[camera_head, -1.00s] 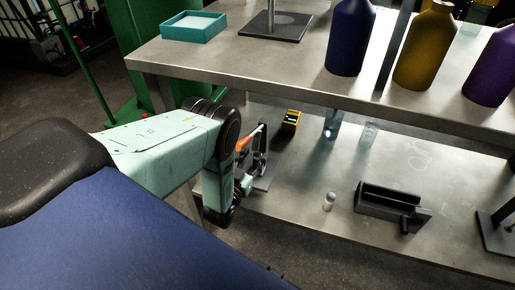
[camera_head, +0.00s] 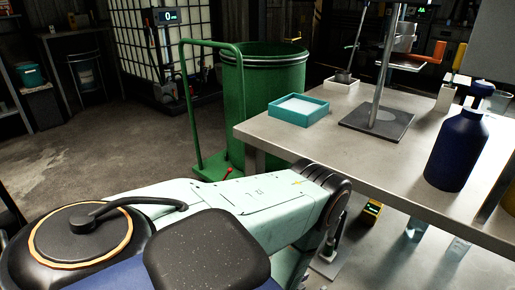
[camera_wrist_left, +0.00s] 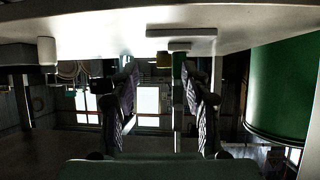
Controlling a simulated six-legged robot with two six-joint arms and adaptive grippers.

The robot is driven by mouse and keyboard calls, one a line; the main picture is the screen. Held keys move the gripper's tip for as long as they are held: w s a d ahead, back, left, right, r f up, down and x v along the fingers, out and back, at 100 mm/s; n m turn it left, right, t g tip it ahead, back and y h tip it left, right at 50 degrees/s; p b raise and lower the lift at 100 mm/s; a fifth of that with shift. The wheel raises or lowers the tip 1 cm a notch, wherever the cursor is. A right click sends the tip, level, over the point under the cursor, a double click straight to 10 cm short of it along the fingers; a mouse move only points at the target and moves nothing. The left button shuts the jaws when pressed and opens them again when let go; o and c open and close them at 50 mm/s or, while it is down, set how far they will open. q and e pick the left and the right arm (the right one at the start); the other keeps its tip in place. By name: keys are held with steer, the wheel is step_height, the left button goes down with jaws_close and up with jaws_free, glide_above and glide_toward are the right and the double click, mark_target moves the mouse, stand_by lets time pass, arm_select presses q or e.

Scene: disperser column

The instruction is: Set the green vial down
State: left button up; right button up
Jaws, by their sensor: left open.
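No green vial can be made out in either current view. My left gripper (camera_wrist_left: 160,72) is open in the left wrist view, its two dark fingers apart with nothing visible between them. In the head view my left arm reaches in from the left to the near corner of the metal table (camera_head: 310,148), and its elbow hides most of the forearm and the gripper. My right gripper is not in view.
A teal tray (camera_head: 298,110), a stand with a dark base (camera_head: 376,124) and a dark blue bottle (camera_head: 456,150) stand on the table. A small yellow device (camera_head: 372,212) is below it. A green drum (camera_head: 262,105) and a green trolley (camera_head: 208,168) stand to the left.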

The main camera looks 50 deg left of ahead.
arm_select(q)
steer(key=s+d+r+g, duration=0.2)
steer(key=s+g, duration=0.2)
steer(key=s, duration=0.4)
steer(key=s+d+r+m+g+h, duration=0.1)
steer(key=s+g, duration=0.3)
steer(key=s, duration=0.4)
steer(key=s+d+r+g, duration=0.3)
steer(key=s+d, duration=0.1)
steer(key=s, duration=0.4)
steer(key=shift+s+r+g+h, duration=0.25)
steer(key=shift+s+g+h, duration=0.05)
steer(key=shift+s+g, duration=0.1)
